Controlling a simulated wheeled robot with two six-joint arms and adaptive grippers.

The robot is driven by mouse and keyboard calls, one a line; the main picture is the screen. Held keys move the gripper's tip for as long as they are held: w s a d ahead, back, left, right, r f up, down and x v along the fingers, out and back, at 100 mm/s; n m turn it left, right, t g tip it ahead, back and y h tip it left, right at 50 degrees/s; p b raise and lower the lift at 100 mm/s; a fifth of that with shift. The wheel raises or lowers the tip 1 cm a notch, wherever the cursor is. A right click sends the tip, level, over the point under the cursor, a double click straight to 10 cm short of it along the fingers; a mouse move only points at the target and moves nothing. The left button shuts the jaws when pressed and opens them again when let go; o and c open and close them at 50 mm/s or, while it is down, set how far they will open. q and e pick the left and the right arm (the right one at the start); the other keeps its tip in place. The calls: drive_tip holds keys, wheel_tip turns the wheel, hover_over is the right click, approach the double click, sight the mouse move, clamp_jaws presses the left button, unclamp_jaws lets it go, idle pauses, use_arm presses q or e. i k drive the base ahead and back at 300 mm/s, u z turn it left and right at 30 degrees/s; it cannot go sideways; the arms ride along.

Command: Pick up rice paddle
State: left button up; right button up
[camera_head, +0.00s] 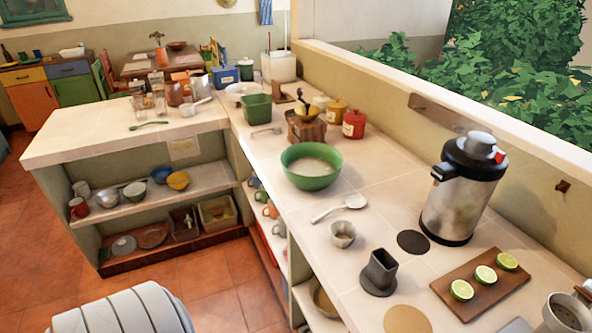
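A white paddle-shaped utensil (340,207), likely the rice paddle, lies flat on the tiled counter (385,212). Its broad end points right and its handle points to the lower left. It lies just in front of a green bowl (310,180) with pale contents, apart from it. A small metal cup (343,234) stands close below it. Neither of my grippers is in view.
A dark square-necked holder (379,272), a round black mat (413,241), a steel airpot (464,190) and a board (480,284) with limes stand to the right. A wooden grinder (306,126) and a flat utensil (267,131) are behind the bowl. A green spoon (149,125) lies on the left counter.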

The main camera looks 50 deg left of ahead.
sight(355, 201)
drive_tip(key=u, duration=1.15)
